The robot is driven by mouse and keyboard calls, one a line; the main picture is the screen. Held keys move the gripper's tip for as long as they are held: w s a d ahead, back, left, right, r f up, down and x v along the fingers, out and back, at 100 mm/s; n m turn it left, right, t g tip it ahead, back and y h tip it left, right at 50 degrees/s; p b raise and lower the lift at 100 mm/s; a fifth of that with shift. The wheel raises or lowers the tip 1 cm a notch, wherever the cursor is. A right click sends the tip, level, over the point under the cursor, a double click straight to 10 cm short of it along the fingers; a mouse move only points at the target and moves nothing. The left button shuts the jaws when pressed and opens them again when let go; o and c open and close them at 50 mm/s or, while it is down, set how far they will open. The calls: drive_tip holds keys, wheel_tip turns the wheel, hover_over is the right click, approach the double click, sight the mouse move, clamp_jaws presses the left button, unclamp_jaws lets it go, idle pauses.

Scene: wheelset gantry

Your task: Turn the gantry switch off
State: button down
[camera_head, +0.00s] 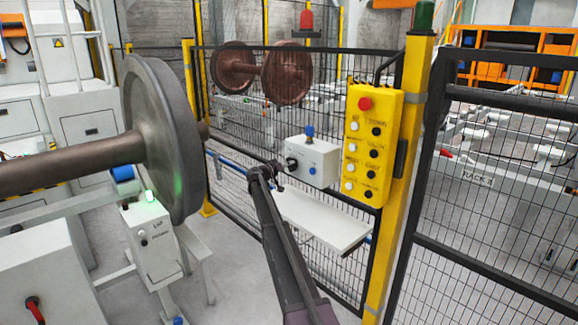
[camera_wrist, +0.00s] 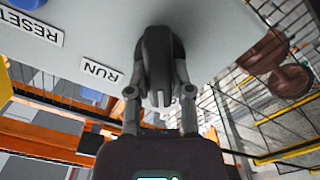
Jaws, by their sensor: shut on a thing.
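The gantry switch is a black rotary knob (camera_wrist: 157,45) on the face of a light grey control box (camera_head: 318,162). In the wrist view, a RUN label (camera_wrist: 101,72) is beside the knob and a RESET label (camera_wrist: 32,26) is farther left. Another label behind the knob and fingers is mostly hidden. A white mark shows on the knob end nearest my palm. My gripper (camera_wrist: 157,78) is shut on the knob, one finger on each side. In the head view, my gripper (camera_head: 273,174) reaches the left part of the box; the fingers are small there.
A blue button (camera_head: 309,131) tops the box. A white shelf (camera_head: 322,220) lies below it. A yellow pendant (camera_head: 372,145) with a red button hangs on the yellow post to the right. A large wheelset (camera_head: 160,135) stands left of my arm. Mesh fence is behind.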

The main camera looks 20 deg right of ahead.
drive_tip(key=shift+w+n, duration=0.2)
drive_tip(key=shift+n, duration=0.9)
drive_tip(key=c, duration=0.5)
unclamp_jaws()
drive_tip(key=shift+s, duration=0.1)
drive_tip(key=shift+v, duration=6)
